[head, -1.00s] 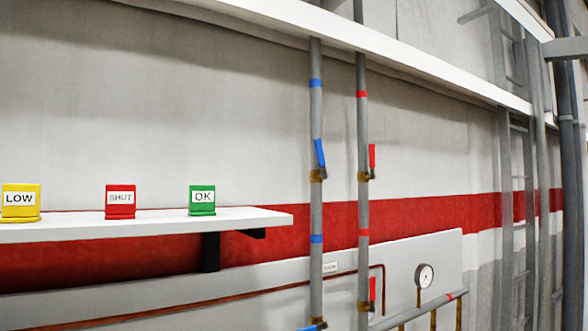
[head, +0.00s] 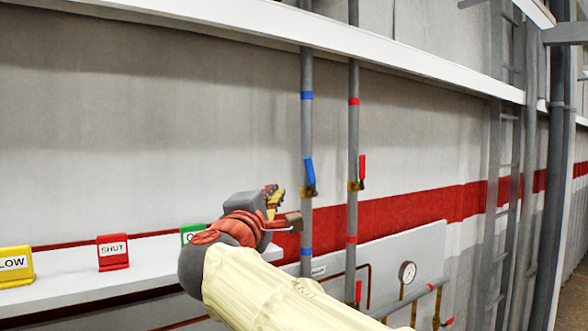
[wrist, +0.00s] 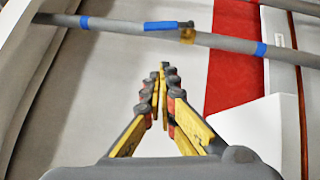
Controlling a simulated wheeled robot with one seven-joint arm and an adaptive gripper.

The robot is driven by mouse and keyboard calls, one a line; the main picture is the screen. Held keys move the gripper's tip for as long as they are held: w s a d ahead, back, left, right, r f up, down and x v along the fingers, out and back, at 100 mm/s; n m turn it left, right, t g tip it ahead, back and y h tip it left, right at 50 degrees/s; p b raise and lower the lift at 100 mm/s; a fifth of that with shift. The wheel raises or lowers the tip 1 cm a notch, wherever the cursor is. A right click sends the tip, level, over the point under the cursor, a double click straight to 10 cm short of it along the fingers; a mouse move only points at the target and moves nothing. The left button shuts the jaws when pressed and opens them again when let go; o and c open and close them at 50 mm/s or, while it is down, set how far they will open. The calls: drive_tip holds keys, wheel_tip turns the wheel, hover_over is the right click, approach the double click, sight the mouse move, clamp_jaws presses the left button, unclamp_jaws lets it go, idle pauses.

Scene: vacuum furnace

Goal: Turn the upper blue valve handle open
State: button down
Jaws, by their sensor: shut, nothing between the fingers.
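The upper blue valve handle (head: 310,171) is on the left grey pipe (head: 306,130), above a brass valve body (head: 309,191). It points up, nearly along the pipe. In the wrist view the handle (wrist: 162,26) lies along the pipe, which runs across the top of the picture. My gripper (head: 276,198) is just left of the valve in the head view, apart from the handle. In the wrist view my gripper (wrist: 161,75) has its yellow-and-black fingers closed together, empty, pointing toward the pipe below the handle.
A second pipe with a red handle (head: 362,167) stands close on the right. A white shelf (head: 80,280) at left holds yellow LOW (head: 15,267), red SHUT (head: 113,252) and partly hidden green (head: 190,231) signs. A gauge (head: 407,271) is lower right.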

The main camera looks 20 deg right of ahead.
sight(311, 177)
drive_tip(key=s+d+r+p+x, duration=0.1)
drive_tip(key=p+x, duration=0.3)
drive_tip(key=x, duration=0.9)
drive_tip(key=shift+d, duration=0.55)
drive_tip(key=shift+s, duration=0.2)
drive_tip(key=shift+w+d+r+m+g+p, duration=0.15)
drive_tip(key=shift+d+r+m+p, duration=0.15)
drive_tip(key=shift+p, duration=0.3)
drive_tip(key=shift+d+r+m+g+p, duration=0.2)
drive_tip(key=shift+r+p, duration=0.15)
drive_tip(key=shift+p, duration=0.2)
drive_tip(key=shift+w+d+b, duration=0.1)
drive_tip(key=shift+d+b, duration=0.25)
drive_tip(key=shift+b, duration=0.2)
drive_tip(key=shift+w+r, duration=0.1)
drive_tip(key=shift+r, duration=0.1)
